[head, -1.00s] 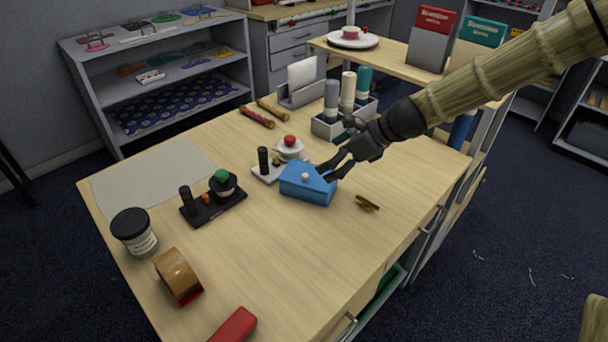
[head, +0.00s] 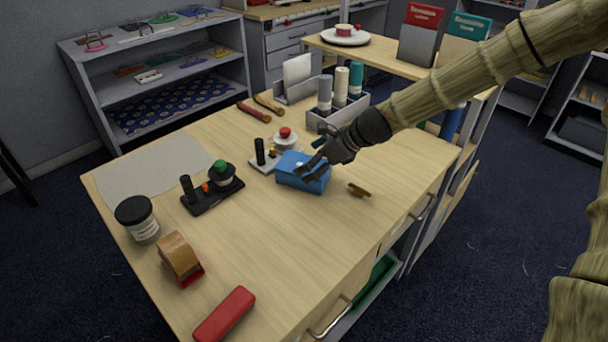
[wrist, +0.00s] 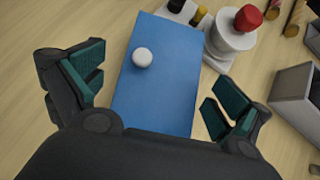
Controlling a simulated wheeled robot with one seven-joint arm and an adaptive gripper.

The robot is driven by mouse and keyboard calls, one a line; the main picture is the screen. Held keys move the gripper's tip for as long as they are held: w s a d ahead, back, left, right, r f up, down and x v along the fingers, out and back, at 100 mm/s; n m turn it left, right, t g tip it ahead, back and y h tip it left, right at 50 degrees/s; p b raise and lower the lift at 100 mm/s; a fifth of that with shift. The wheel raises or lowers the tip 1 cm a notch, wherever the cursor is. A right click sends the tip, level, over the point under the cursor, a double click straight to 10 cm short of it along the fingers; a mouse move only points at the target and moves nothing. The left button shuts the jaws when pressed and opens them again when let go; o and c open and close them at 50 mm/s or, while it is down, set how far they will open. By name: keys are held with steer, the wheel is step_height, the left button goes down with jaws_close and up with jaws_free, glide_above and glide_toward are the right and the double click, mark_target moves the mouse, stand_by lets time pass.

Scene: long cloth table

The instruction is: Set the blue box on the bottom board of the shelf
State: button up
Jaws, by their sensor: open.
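The blue box (head: 290,180) with a small white knob on its lid sits on the wooden table. My gripper (head: 312,167) is at the box, its dark fingers over the lid in the head view and hiding part of it. In the wrist view, the blue box (wrist: 158,75) lies between the two open fingers of my gripper (wrist: 155,95), with a gap on each side. The shelf (head: 160,85) is a grey unit at the back left; its bottom board (head: 118,134) bears a blue patterned cloth.
A white stand with a red-topped pot (head: 285,138) is close behind the box. A dark stand with a green-topped pot (head: 222,176) is to its left. A grey caddy of bottles (head: 358,108) stands behind my gripper. A small brown piece (head: 358,190) lies right of the box.

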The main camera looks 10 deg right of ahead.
steer(key=shift+w+a+f, duration=0.2)
steer(key=shift+w+f, duration=0.15)
steer(key=shift+f, duration=0.2)
steer(key=shift+w+a+f, duration=0.15)
steer(key=shift+w+f, duration=0.15)
steer(key=shift+f, duration=0.2)
steer(key=shift+a+f, duration=0.15)
steer(key=shift+a, duration=0.2)
steer(key=shift+w+a+f, duration=0.1)
steer(key=shift+w+f, duration=0.1)
steer(key=shift+f, duration=0.05)
steer(key=shift+s, duration=0.1)
steer(key=shift+c, duration=1)
steer(key=c, duration=0.9)
steer(key=shift+r, duration=0.15)
